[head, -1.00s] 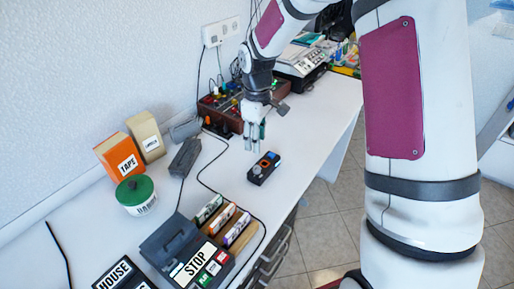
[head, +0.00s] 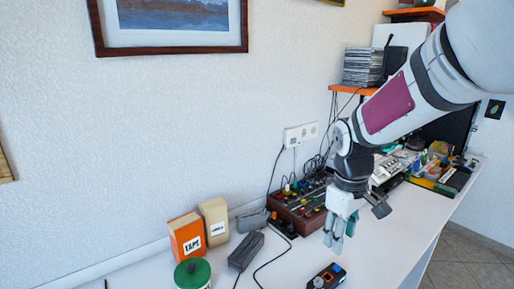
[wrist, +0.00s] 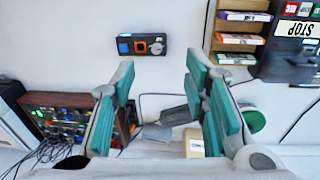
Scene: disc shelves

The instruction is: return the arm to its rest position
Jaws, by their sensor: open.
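My gripper (head: 339,232) hangs over the white table (head: 408,222) in the head view, pointing down, with nothing between its fingers. The wrist view shows its teal-padded fingers (wrist: 163,100) spread wide apart. A small black device with an orange and a blue patch (head: 326,277) lies on the table below and in front of the gripper. The device also shows in the wrist view (wrist: 142,45), beyond the fingertips and apart from them. My arm reaches in from the upper right of the head view.
A mixer box with knobs (head: 303,203) stands behind the gripper. An orange TAPE box (head: 187,237), a beige box (head: 214,222) and a green-lidded tub (head: 192,274) stand at left. Cables cross the table. A rack of cases (wrist: 239,33) shows in the wrist view. An orange shelf (head: 358,90) holds discs.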

